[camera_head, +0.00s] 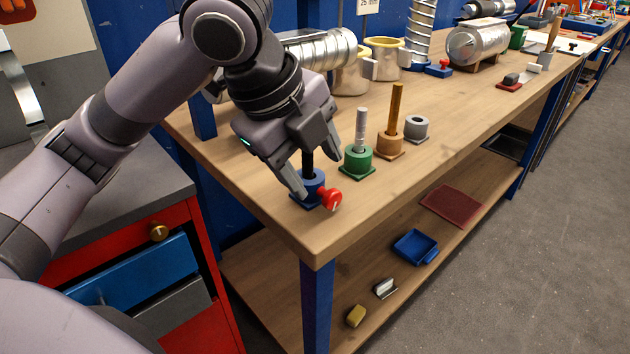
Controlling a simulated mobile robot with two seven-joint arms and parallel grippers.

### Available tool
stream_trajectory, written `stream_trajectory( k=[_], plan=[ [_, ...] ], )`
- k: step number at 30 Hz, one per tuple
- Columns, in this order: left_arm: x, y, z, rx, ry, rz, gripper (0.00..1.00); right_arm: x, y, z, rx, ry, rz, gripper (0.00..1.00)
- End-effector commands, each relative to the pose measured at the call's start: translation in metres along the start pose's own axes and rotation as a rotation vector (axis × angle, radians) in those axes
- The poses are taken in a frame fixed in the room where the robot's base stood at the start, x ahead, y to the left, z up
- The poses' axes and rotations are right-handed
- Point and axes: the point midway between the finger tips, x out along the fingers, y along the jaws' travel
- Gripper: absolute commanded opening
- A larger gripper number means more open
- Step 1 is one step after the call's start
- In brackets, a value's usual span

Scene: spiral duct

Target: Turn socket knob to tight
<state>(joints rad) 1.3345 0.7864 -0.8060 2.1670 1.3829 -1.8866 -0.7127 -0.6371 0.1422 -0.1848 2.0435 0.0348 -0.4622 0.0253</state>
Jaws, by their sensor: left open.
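A blue socket (311,187) stands near the front left corner of the wooden workbench (400,185). A dark upright rod (308,164) rises from it. A red knob (331,199) sticks out of its side toward the right front, with a pale mark on its face. My left gripper (317,172) is open above the blue socket, its fingers pointing down, one on each side of the dark rod in the picture. I cannot tell whether a finger touches the rod or socket. The knob is clear of the fingers. My right gripper is not in view.
A green socket with a grey rod (357,160), an orange-brown socket with a brown rod (390,142) and a grey socket (415,128) stand to the right. Metal ducts (320,50) lie behind. A red cabinet (215,290) stands at left. The bench's front strip is clear.

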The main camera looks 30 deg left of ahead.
Motion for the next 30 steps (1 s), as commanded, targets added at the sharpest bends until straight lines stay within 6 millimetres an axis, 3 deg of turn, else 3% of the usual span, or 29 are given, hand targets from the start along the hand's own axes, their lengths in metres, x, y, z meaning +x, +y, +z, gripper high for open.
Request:
stream_trajectory(
  k=[5,16,27,28,30],
  plan=[
    [0.009,0.001,0.001,0.006,-0.002,0.004,0.58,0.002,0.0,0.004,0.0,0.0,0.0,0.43],
    [0.062,0.001,0.001,0.005,-0.001,0.003,0.58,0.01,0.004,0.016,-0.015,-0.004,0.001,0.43],
    [0.069,0.0,0.001,0.005,-0.001,0.001,0.58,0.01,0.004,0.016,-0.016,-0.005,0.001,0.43],
    [0.069,0.0,0.001,0.005,-0.001,0.001,0.55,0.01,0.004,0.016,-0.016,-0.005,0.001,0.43],
    [0.069,0.0,0.001,0.005,-0.001,0.001,0.32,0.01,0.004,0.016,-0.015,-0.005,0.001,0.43]
  ],
)
